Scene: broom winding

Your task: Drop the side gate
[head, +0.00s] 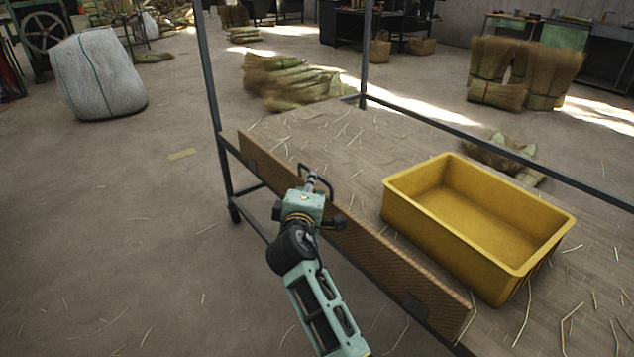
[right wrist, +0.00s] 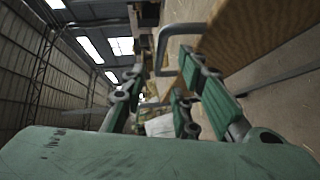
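The side gate (head: 378,262) is a long brown wooden board standing upright along the near-left edge of the table. It has dark plates near both ends and a dark U-shaped handle (head: 328,183) on its upper middle part. My right gripper (head: 312,182) is at this handle, above the gate. In the right wrist view the gripper (right wrist: 162,78) has its fingers spread apart, with the grey handle (right wrist: 164,42) just at or beyond the fingertips. I cannot tell whether they touch. The gate's board (right wrist: 245,35) shows at upper right there. My left gripper is not in view.
A yellow crate (head: 450,245), empty, stands on the straw-strewn table (head: 350,135) right of the gate. Dark metal posts and a rail (head: 480,148) frame the table. The floor left of the gate is mostly clear.

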